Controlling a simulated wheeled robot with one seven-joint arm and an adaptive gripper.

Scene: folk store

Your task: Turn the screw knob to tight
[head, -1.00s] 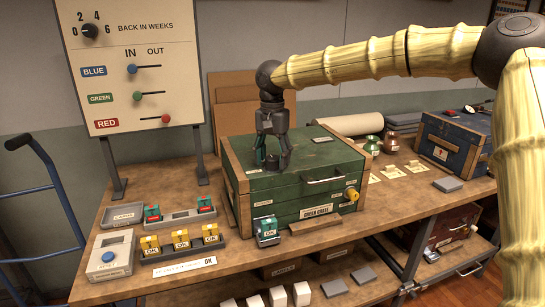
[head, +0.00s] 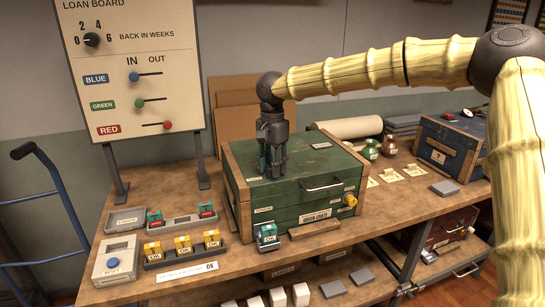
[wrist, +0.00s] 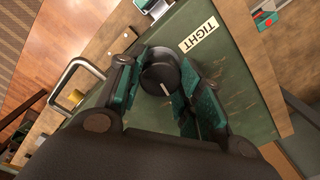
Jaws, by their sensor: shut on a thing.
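The screw knob (wrist: 157,76) is round and black and sits on the top of the green crate (head: 330,165). It carries a short white mark that points toward the bottom of the wrist view, slightly right. A white label reading TIGHT (wrist: 198,34) lies on the lid, up and right of the knob in that view, so the mark does not point at it. My gripper (head: 272,174) reaches down onto the lid. In the wrist view my gripper (wrist: 160,75) has one finger on each side of the knob and is shut on it.
A loan board (head: 130,65) with sliders stands behind at the left. A blue chest (head: 450,143) stands at the right of the bench. A tray with several yellow OK-tagged items (head: 183,245) lies in front left. A drawer handle (head: 323,186) juts from the crate's front.

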